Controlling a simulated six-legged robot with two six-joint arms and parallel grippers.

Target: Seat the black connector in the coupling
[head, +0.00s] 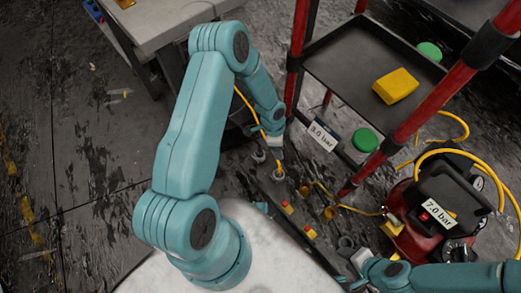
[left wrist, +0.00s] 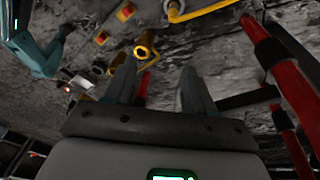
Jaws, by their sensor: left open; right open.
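I cannot make out a black connector for sure in either view. Brass-coloured couplings (head: 327,213) stand on the dark rail low in the middle of the head view; in the left wrist view a brass ring (left wrist: 146,44) opens beyond the left fingers. A yellow hose end in a grey fitting (left wrist: 174,10) shows at the top of that view. My left gripper (left wrist: 158,88) is open with nothing held between its fingers; in the head view it points down above the rail, partly hidden by its wrist. My right gripper (head: 362,260) is open and empty near the rail's lower end.
A red-posted cart (head: 340,60) with a yellow block (head: 396,86) and green discs stands upper right. A red compressor (head: 410,225) marked 7.0 bar, with looping yellow hose, is at right. A "5.0 bar" sign (head: 323,135) is near the cart. A workbench (head: 160,20) stands upper left.

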